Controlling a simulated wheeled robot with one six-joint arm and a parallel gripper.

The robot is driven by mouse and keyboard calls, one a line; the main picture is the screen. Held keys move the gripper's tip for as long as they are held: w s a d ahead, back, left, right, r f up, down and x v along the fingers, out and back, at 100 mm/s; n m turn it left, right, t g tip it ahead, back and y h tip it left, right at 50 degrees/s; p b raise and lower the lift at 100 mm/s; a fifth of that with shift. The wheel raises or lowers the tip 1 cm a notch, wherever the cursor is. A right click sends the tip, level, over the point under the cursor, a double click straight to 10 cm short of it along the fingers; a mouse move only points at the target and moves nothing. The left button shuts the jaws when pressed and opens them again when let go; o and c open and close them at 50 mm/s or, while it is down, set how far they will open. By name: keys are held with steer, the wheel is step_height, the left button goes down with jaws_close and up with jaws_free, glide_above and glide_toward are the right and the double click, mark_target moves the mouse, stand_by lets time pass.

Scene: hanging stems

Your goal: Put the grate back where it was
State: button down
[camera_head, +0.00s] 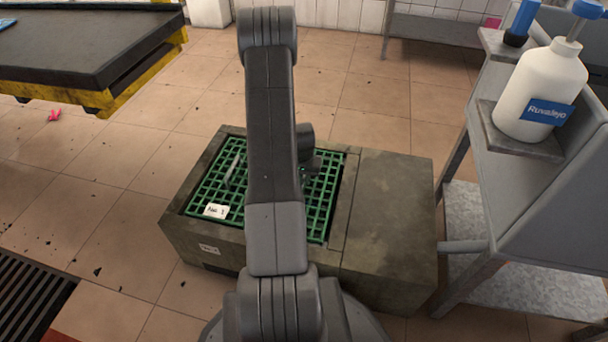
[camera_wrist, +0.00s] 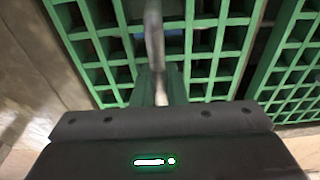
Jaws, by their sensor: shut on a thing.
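Green lattice grating lies at the top of a stone box in the head view; my arm hides its middle. The wrist view shows two panels with a dark gap between them. My gripper (camera_wrist: 158,88) is shut on the upright metal handle (camera_wrist: 154,35) of the near grate (camera_wrist: 88,48). The other grate (camera_wrist: 292,65) is to the right there. In the head view, the left grate (camera_head: 205,187) has its own handle (camera_head: 232,167) and a white label (camera_head: 217,211). My gripper (camera_head: 313,165) is partly hidden there. I cannot tell whether the held grate is fully seated.
The stone box (camera_head: 385,220) has a bare top on its right. A grey stand (camera_head: 545,195) with a white pump bottle (camera_head: 540,92) stands at the right. A dark-topped table with a yellow frame (camera_head: 140,78) is at the upper left. Tiled floor is open behind the box.

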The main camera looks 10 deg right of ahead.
steer(key=shift+f+b, duration=0.3)
steer(key=shift+b, duration=0.05)
steer(key=shift+f, duration=0.25)
steer(key=c, duration=1.5)
jaws_free()
steer(key=shift+o, duration=0.2)
steer(key=shift+r, duration=0.1)
steer(key=shift+r+p, duration=0.5)
steer(key=shift+r, duration=0.1)
step_height(320, 180, up, 12)
steer(key=s+p, duration=0.1)
steer(key=p, duration=0.3)
steer(key=shift+s+a, duration=0.2)
steer(key=shift+a, duration=0.05)
steer(key=shift+f, duration=0.2)
